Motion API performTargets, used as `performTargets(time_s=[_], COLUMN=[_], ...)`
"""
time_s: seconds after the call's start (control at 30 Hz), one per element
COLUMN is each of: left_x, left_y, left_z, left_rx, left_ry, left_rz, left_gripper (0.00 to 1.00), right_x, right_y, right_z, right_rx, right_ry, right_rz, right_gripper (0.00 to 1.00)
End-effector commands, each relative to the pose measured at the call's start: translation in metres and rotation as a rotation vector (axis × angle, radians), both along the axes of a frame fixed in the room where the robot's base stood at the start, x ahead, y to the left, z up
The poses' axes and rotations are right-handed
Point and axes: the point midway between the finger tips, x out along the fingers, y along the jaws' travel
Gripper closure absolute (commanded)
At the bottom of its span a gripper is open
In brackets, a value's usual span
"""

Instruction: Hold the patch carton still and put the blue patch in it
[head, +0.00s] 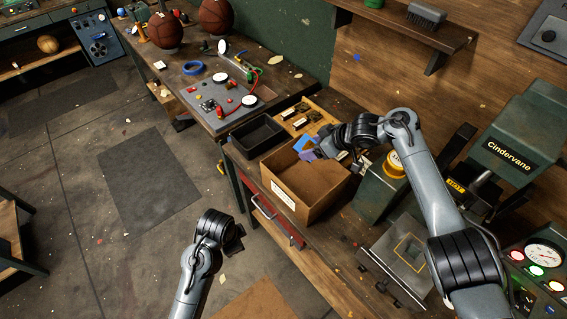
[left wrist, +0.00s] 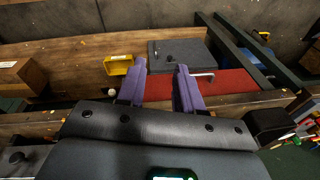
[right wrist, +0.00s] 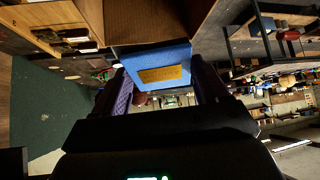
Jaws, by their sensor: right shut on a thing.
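The patch carton (head: 283,195) is an open brown box with a white label, standing on the bench in the middle of the head view. My right gripper (head: 312,152) is shut on the blue patch (head: 303,144) at the carton's far side, near its rim. In the right wrist view the blue patch (right wrist: 162,60) shows a yellow label between the purple fingers. I cannot tell whether the patch is over the opening. My left gripper (head: 236,240) is low in front of the bench, apart from the carton. Its purple fingers (left wrist: 158,88) are open and empty.
A black tray (head: 257,137) and a wooden tray of small pieces (head: 298,118) lie behind the carton. A green Cindervane machine (head: 512,145) stands at right. Two brown balls (head: 216,17) sit on the far bench. The floor at left has free room.

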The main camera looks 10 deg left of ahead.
Motion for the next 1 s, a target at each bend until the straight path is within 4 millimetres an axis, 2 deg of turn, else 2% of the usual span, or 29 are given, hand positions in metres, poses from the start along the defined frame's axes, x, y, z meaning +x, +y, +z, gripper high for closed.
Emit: performTargets(time_s=[0.03, 0.2, 0.4, 0.5, 0.6, 0.8, 1.0], left_x=[0.021, 0.077, 0.131, 0.151, 0.166, 0.182, 0.187], left_y=[-0.008, -0.032, -0.065, -0.081, -0.094, -0.113, -0.12], left_z=[0.006, 0.026, 0.066, 0.088, 0.109, 0.141, 0.152], left_rx=[0.006, 0.036, 0.069, 0.085, 0.101, 0.125, 0.136], left_ry=[0.005, 0.038, 0.07, 0.085, 0.097, 0.117, 0.129], left_rz=[-0.074, -0.363, -0.716, -0.88, -1.024, -1.229, -1.319], left_gripper=[0.65, 0.65, 0.65, 0.65, 0.65, 0.65, 0.65], right_x=[0.0, 0.0, 0.0, 0.0, 0.0, 0.0, 0.0], right_y=[0.0, 0.0, 0.0, 0.0, 0.0, 0.0, 0.0], right_z=[0.0, 0.0, 0.0, 0.0, 0.0, 0.0, 0.0], right_rx=[0.0, 0.0, 0.0, 0.0, 0.0, 0.0, 0.0], right_ry=[0.0, 0.0, 0.0, 0.0, 0.0, 0.0, 0.0], right_rz=[0.0, 0.0, 0.0, 0.0, 0.0, 0.0, 0.0], right_gripper=[0.57, 0.57, 0.57, 0.57, 0.57, 0.57, 0.57])
